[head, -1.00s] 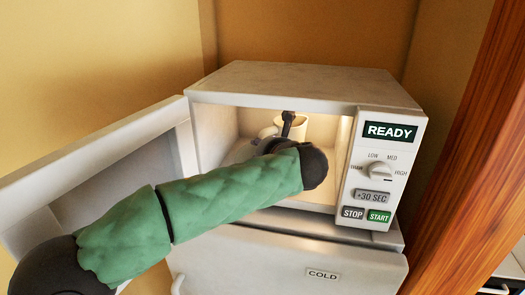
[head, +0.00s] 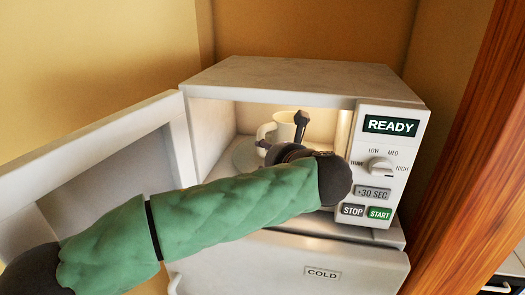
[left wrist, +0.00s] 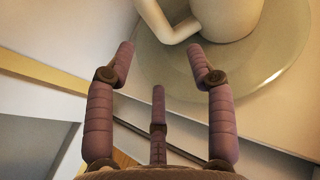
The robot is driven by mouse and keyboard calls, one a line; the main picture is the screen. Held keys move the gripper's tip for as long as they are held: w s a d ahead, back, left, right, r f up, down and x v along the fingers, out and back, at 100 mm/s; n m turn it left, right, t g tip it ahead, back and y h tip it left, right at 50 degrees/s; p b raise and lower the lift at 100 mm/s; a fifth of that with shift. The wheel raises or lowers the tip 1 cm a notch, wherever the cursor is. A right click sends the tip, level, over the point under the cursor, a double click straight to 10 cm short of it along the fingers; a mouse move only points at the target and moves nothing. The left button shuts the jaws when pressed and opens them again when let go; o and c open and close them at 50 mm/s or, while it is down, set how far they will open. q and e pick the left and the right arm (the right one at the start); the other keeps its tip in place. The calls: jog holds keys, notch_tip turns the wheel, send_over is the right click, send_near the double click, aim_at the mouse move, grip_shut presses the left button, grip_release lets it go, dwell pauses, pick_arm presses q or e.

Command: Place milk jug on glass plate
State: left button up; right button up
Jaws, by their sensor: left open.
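The cream milk jug (head: 284,126) stands upright inside the open microwave, its handle (head: 265,132) toward the left. The glass plate (head: 243,154) is a round clear disc on the microwave floor. In the left wrist view the jug (left wrist: 228,14) appears to stand on the glass plate (left wrist: 268,78), within its rim. My left gripper (head: 281,132) is at the microwave opening, in front of the jug. In the left wrist view its fingers (left wrist: 162,50) are spread and empty, just short of the jug's handle. My left arm hides the lower jug. My right gripper is out of view.
The microwave door (head: 100,165) hangs open at the left. The control panel (head: 379,165) at the right reads READY. A white fridge (head: 290,270) labelled COLD is below. A wooden post (head: 460,150) stands close at the right.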

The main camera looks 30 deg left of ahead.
pick_arm(q)
jog(key=s+d, duration=0.4)
jog(key=d, duration=0.1)
jog(key=shift+s+b, duration=0.35)
dwell(0.9)
